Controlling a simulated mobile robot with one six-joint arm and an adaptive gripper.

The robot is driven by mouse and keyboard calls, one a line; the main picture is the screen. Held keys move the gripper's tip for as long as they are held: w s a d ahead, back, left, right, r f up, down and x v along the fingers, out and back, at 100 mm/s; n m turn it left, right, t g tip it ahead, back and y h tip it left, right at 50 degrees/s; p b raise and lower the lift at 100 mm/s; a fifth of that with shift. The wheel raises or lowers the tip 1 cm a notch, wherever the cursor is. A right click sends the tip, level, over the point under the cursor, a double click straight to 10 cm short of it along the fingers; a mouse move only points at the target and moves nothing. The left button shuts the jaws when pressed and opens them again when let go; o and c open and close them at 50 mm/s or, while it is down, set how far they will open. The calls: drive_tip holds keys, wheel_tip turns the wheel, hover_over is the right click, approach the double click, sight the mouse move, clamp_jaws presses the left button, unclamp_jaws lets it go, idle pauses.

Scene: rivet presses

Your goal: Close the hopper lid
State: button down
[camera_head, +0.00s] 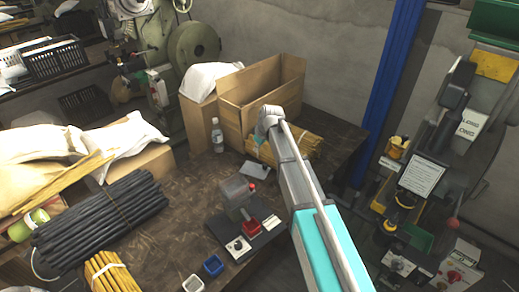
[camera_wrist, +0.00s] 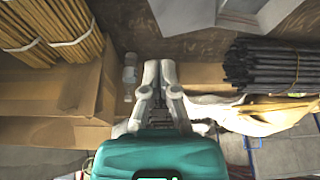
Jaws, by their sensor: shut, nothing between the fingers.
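A small press with a dark base (camera_head: 245,236) stands on the brown table. A clear box-shaped hopper (camera_head: 236,190) sits on it, with a red part (camera_head: 251,226) below. A pale grey flat piece (camera_head: 257,170) shows just behind the hopper; it looks like a raised lid, but I cannot tell if it is joined. My gripper (camera_wrist: 158,68) is shut and empty in the wrist view. In the head view the arm reaches past the right of the press towards the cardboard box, and the fingers are hidden. The hopper is not clearly visible in the wrist view.
A water bottle (camera_head: 217,136) stands behind the press, and it also shows in the wrist view (camera_wrist: 130,74). An open cardboard box (camera_head: 258,92) stands at the back. Dark rods (camera_head: 105,222) lie at left.

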sight(258, 166)
drive_tip(key=shift+b+x, duration=3.1)
drive_tip(key=shift+x, duration=0.5)
drive_tip(key=s+d, duration=0.2)
drive_tip(key=shift+d+r, duration=0.25)
drive_tip(key=shift+d, duration=0.1)
drive_tip(key=shift+s+d, duration=0.2)
drive_tip(key=shift+d, duration=0.2)
